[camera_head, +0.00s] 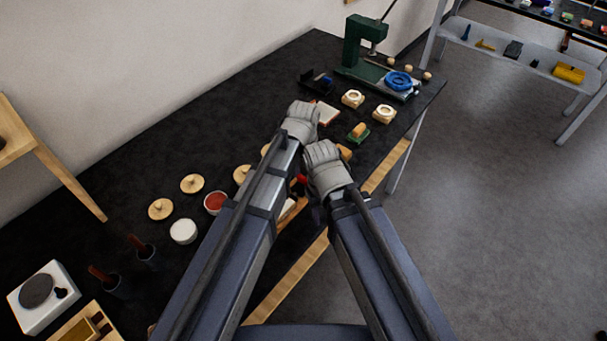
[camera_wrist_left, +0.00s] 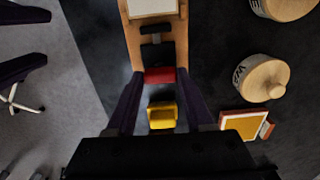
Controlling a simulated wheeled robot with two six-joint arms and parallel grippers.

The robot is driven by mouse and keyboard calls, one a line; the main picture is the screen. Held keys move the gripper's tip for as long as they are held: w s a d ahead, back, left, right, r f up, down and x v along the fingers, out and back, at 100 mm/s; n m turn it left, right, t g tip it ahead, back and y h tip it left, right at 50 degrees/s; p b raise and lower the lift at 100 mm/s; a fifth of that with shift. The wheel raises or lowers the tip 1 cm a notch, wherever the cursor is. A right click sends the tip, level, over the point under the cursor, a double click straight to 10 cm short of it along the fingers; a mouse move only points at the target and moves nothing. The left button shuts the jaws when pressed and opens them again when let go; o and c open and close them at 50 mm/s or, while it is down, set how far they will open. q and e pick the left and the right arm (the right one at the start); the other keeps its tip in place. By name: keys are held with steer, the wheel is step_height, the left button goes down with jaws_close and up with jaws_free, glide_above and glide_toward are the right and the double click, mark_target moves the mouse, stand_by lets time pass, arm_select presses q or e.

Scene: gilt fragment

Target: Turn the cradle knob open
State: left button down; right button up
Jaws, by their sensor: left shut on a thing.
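In the left wrist view the dark fingers of my left gripper (camera_wrist_left: 160,79) are shut on a small red knob (camera_wrist_left: 160,76). The knob sits at the near end of a wooden cradle (camera_wrist_left: 137,50) with a black clamp piece and a pale block on it. A yellow block (camera_wrist_left: 162,115) shows between the fingers, closer to the palm. In the head view my two arms cover most of the cradle, and only a little red shows between them.
Round wooden lids (camera_head: 192,183), a red-topped pot (camera_head: 215,202) and a white one (camera_head: 183,231) stand left of my arms. The open floor lies to the right.

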mark_target(303, 178)
arm_select(q)
steer(key=shift+c, duration=1.4)
jaws_free()
step_height(303, 178, up, 8)
steer(key=p, duration=0.8)
steer(key=shift+f, duration=0.1)
